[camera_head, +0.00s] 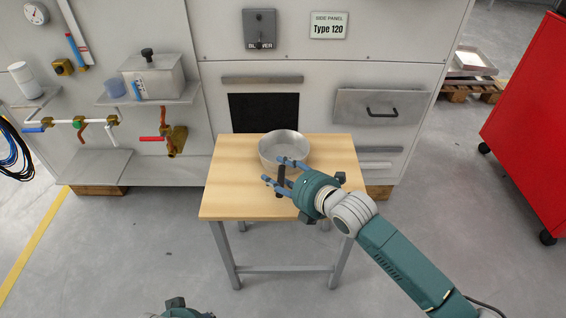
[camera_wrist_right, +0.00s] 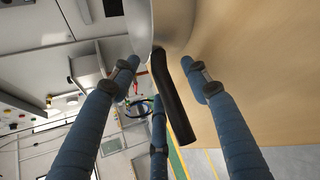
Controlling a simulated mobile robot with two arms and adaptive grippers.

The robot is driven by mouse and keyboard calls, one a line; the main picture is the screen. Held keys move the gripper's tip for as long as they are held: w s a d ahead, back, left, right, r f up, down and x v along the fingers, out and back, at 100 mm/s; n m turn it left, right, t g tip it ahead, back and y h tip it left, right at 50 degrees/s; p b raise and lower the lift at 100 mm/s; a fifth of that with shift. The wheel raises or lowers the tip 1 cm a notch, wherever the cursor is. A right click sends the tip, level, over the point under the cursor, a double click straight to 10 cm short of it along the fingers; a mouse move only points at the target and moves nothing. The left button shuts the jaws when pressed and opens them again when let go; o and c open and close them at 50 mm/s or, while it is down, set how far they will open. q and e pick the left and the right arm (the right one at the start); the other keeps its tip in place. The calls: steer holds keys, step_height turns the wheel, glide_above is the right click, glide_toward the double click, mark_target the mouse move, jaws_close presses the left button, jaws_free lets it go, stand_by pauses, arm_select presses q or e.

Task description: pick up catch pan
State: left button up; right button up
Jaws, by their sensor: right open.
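The catch pan (camera_head: 283,146) is a round metal pan with a black handle. It stands upright on the wooden table, its handle pointing toward me. My right gripper (camera_head: 276,171) is open at the handle, its blue fingers spread. In the right wrist view the black handle (camera_wrist_right: 174,100) runs between the spread fingers (camera_wrist_right: 160,66), with no clear contact; the pan's metal side (camera_wrist_right: 172,25) is just beyond the tips. Only a teal and dark piece of my left arm end shows at the bottom edge of the head view; its fingers are hidden.
The wooden table (camera_head: 234,184) is otherwise clear. Behind it stands a grey machine panel with a dark opening (camera_head: 264,113) and a drawer (camera_head: 380,107). Valves and a shelf (camera_head: 150,97) are at left. A red cabinet (camera_head: 530,95) stands at right. Floor is free around the table.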

jaws_close()
steer(key=shift+w+r, duration=0.1)
steer(key=shift+r, duration=0.1)
